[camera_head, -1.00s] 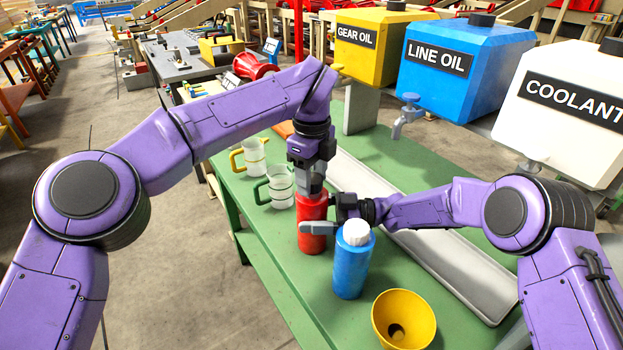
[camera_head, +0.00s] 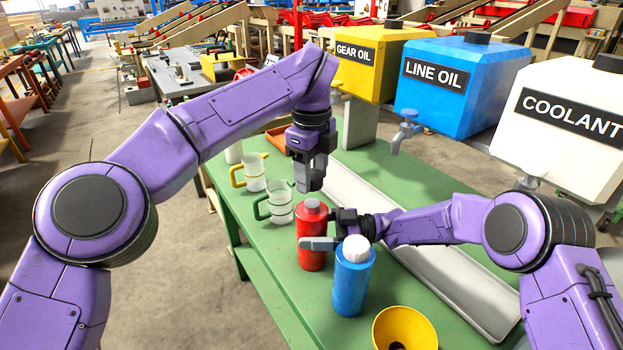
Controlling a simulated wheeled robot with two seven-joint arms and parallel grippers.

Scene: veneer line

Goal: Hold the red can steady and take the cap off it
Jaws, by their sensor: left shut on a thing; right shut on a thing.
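The red can (camera_head: 311,258) stands upright on the green bench, with its narrow top (camera_head: 312,204) in plain view. My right gripper (camera_head: 318,243) comes in from the right and is shut around the can's body, one grey finger crossing its front. My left gripper (camera_head: 311,184) points down just above the can's top, apart from it. It is shut on the cap, which the fingers almost wholly hide.
A blue bottle with a white cap (camera_head: 352,282) stands close in front of the red can. A yellow funnel (camera_head: 418,322) is nearer. Handled jugs (camera_head: 281,208) stand behind left. A long grey tray (camera_head: 440,265) lies right, below the oil tanks (camera_head: 465,85).

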